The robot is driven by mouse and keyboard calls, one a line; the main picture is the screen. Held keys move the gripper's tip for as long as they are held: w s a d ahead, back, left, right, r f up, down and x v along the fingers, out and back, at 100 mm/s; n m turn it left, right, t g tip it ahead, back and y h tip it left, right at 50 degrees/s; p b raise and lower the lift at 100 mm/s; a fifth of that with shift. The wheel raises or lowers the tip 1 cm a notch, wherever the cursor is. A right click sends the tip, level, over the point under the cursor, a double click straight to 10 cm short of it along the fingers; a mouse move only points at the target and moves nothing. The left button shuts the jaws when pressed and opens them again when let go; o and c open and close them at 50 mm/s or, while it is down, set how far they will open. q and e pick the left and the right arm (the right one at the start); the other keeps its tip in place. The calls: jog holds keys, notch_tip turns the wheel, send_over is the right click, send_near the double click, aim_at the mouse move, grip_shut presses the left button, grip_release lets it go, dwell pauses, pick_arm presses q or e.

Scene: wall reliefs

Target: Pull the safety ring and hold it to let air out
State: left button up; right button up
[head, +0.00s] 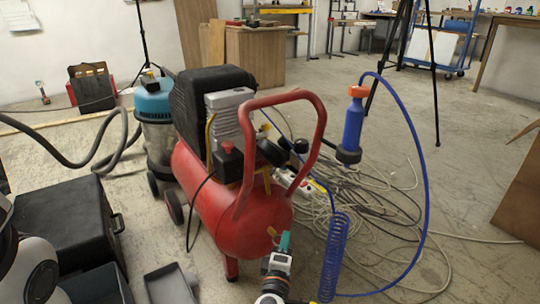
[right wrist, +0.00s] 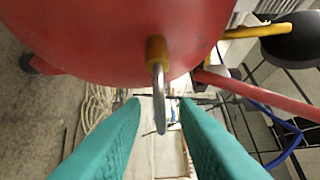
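The red air compressor tank (head: 225,205) stands in the middle of the head view. The safety ring (right wrist: 159,98) is a metal ring hanging from a yellow-brass fitting (right wrist: 156,50) on the tank's end. My right gripper (head: 285,241) is at that end of the tank, with teal fingers pointing at it. In the right wrist view, the fingers (right wrist: 161,106) are apart, one on each side of the ring's lower part, with gaps on both sides. In the head view, the ring is too small to make out clearly. My left gripper is not in view.
A blue coiled hose (head: 335,255) hangs just right of my right arm. Tangled cables (head: 370,205) cover the floor to the right. A black case (head: 65,220) stands left of the tank, and a shop vacuum (head: 155,120) behind it.

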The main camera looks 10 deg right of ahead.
grip_shut()
jog(key=shift+s, duration=0.2)
jog(key=shift+s+d, duration=0.1)
jog(key=shift+s, duration=0.15)
jog(key=shift+f, duration=0.1)
dwell(7.0)
